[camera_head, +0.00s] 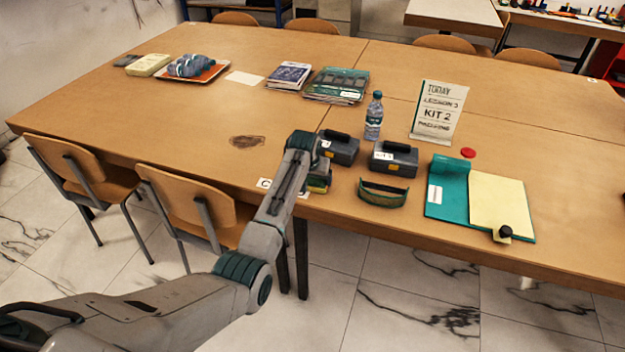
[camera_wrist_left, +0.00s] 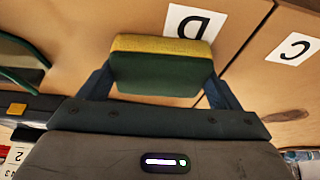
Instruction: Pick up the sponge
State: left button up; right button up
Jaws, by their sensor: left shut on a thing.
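The sponge (camera_head: 320,183) is a yellow and dark green block near the table's front edge, partly hidden by my left arm in the head view. In the left wrist view the sponge (camera_wrist_left: 160,68) sits between the two fingers, with its green side facing the camera and a yellow strip along the far edge. My left gripper (camera_wrist_left: 162,82) is shut on it, one finger at each end. I cannot tell whether the sponge touches the table (camera_head: 215,165). My right gripper is not in view.
A card marked D (camera_wrist_left: 193,24) lies beside the sponge, and a card marked C (camera_wrist_left: 292,48) is farther right in the wrist view. Two dark cases (camera_head: 393,159), a bottle (camera_head: 373,118) and green goggles (camera_head: 383,192) stand close right. Chairs (camera_head: 185,205) line the front edge.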

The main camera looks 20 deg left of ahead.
aim_at(312, 180)
pick_arm(q)
jog(key=shift+r, duration=0.3)
jog(key=b+v, duration=0.1)
jog(key=v, duration=0.1)
jog(key=shift+r, duration=0.45)
jog(key=s+d+r+b, duration=0.1)
jog(key=s, duration=1.4)
jog(key=shift+r, duration=0.35)
jog(key=shift+o, duration=0.6)
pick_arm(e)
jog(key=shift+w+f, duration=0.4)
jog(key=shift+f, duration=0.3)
pick_arm(q)
jog(key=shift+c, duration=0.2)
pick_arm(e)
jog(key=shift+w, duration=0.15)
